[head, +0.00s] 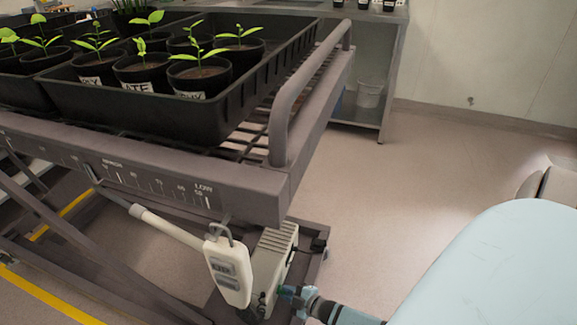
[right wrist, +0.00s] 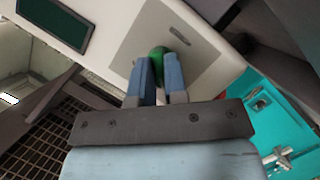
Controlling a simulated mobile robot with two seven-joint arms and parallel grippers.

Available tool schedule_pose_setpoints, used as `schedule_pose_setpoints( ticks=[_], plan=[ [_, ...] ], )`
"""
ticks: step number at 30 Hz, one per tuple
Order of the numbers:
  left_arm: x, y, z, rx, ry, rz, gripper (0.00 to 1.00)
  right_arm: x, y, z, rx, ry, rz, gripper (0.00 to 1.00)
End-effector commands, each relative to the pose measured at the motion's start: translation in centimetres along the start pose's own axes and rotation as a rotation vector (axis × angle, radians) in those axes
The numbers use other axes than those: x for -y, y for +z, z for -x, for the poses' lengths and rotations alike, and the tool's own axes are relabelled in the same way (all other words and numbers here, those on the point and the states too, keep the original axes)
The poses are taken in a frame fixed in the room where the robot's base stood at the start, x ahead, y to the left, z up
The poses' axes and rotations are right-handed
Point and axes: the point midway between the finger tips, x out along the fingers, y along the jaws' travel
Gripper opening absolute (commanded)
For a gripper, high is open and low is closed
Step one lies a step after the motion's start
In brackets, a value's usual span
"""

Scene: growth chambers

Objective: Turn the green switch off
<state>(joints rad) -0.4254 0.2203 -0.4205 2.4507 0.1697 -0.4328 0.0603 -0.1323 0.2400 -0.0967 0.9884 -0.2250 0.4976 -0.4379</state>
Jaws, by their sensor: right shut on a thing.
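The green switch (right wrist: 158,53) is a round green knob on a pale panel in the right wrist view. My right gripper (right wrist: 160,72) has its two blue fingers on either side of the knob, shut on it. In the head view, my right gripper (head: 291,294) reaches in low from the right to the pale box (head: 275,252) under the cart's corner. The switch is hard to make out there, mostly hidden by the fingers. My left gripper is not in view.
A grey cart (head: 240,190) holds a black tray (head: 190,120) of potted seedlings above the box. A white handset (head: 228,268) hangs by a hook beside the box. A dark screen (right wrist: 55,22) shows in the wrist view.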

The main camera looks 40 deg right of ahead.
Motion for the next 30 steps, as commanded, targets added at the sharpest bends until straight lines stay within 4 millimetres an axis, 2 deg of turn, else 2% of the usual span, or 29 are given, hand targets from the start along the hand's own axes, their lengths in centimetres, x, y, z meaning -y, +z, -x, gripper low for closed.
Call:
schedule_pose_setpoints(
  ticks=[1, 3, 4, 14, 17, 20, 30],
  plan=[
    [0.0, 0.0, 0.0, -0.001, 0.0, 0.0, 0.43, -0.2, -0.3, -0.3, -0.005, 0.003, 0.003, 0.18],
    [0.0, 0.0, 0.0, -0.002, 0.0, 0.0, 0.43, -0.2, -0.3, -0.3, -0.005, 0.003, 0.002, 0.34],
    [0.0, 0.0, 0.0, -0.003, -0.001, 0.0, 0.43, -0.2, -0.3, -0.3, -0.005, 0.004, 0.002, 0.39],
    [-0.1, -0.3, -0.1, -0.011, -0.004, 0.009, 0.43, -0.1, -0.1, -0.1, -0.002, 0.001, 0.001, 0.39],
    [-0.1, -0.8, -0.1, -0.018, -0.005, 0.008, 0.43, -0.1, -0.1, 0.7, -0.001, 0.0, 0.001, 0.39],
    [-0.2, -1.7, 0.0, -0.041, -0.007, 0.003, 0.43, -0.2, -0.2, 2.2, -0.001, -0.001, 0.001, 0.39],
    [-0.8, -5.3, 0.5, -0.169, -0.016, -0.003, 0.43, -0.3, -0.3, 9.8, -0.002, -0.001, 0.001, 0.39]
  ],
)
